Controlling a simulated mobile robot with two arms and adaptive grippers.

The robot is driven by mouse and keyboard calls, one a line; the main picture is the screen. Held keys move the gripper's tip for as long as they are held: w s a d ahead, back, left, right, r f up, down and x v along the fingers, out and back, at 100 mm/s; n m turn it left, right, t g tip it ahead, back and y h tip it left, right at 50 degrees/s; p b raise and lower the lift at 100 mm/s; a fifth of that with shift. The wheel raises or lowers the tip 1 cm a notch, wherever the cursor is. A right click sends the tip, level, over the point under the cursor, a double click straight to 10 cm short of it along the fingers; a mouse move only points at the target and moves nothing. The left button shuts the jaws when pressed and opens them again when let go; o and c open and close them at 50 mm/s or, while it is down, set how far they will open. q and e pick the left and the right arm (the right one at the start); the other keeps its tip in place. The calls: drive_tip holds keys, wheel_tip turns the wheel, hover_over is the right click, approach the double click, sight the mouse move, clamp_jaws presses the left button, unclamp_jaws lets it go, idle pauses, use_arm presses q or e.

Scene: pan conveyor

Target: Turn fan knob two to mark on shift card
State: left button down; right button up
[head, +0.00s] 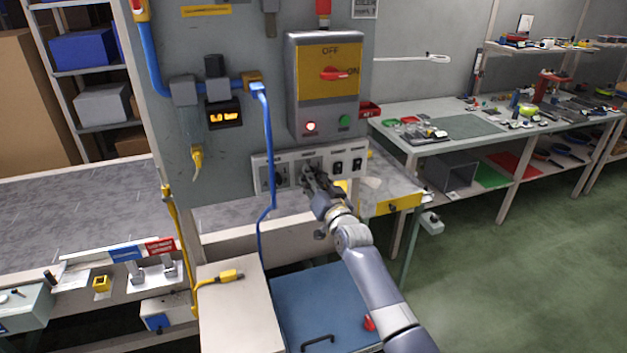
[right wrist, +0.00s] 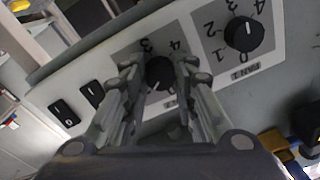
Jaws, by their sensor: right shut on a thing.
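The fan knob two (right wrist: 159,72) is a round black knob on a light plate, with marks 3 and 4 showing beside it in the right wrist view. My right gripper (right wrist: 158,82) has its fingers on both sides of this knob and is shut on it. In the head view my right gripper (head: 309,173) reaches the switch panel (head: 263,185) and hides the knob. The knob's pointer and its other marks are partly covered. A small printed card (head: 364,9) at the top edge may be the shift card; its text is too small to read surely. My left gripper is out of view.
The fan one knob (right wrist: 243,34) sits close beside my gripper. Rocker switches (head: 347,165) are on the other side. A blue cable (head: 268,150) hangs in front of the panel's left part. A grey-yellow switch box (head: 325,100) is just above.

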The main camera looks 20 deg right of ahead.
drive_tip(key=shift+f+m, duration=0.15)
drive_tip(key=shift+m, duration=0.15)
idle(0.4)
drive_tip(key=o, duration=1)
drive_tip(key=shift+o, duration=0.4)
drive_tip(key=s, duration=1.2)
drive_tip(key=shift+d+f, duration=0.3)
drive_tip(key=shift+d, duration=0.1)
